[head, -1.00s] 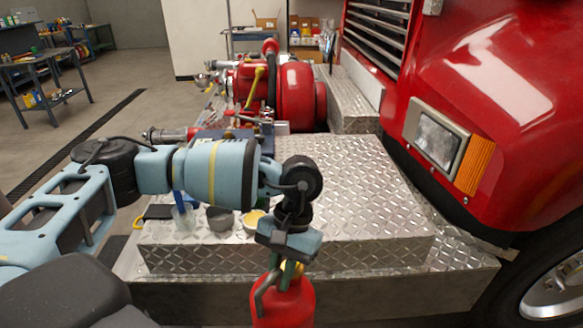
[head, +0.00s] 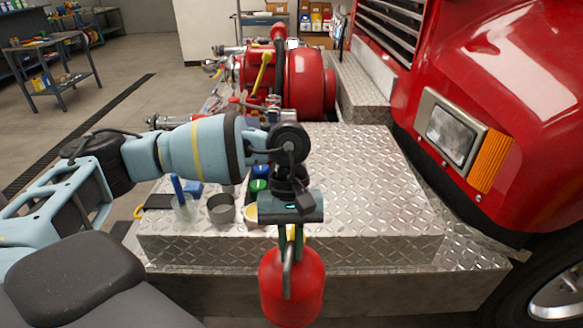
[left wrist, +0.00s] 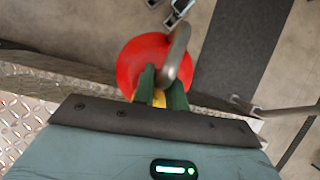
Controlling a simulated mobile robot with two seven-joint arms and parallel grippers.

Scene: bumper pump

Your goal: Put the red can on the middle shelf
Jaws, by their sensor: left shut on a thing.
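The red can (head: 291,286) hangs upright below my left gripper (head: 291,240), in front of the diamond-plate bumper in the head view. My left gripper is shut on the top of the can, near its grey curved handle. In the left wrist view the red can (left wrist: 140,62) shows beneath the green fingers of the left gripper (left wrist: 160,92), with a yellow part between them. The floor lies below the can there. No middle shelf can be told for sure; a shelf unit (head: 312,38) with boxes stands far back. My right gripper is not in view.
The diamond-plate bumper (head: 350,200) carries a grey cup (head: 221,208), a clear cup with a blue item (head: 181,200) and several small lidded containers. A red pump (head: 305,80) stands behind. The red truck (head: 500,70) bounds the right. Workbenches (head: 50,65) stand far left; floor between is open.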

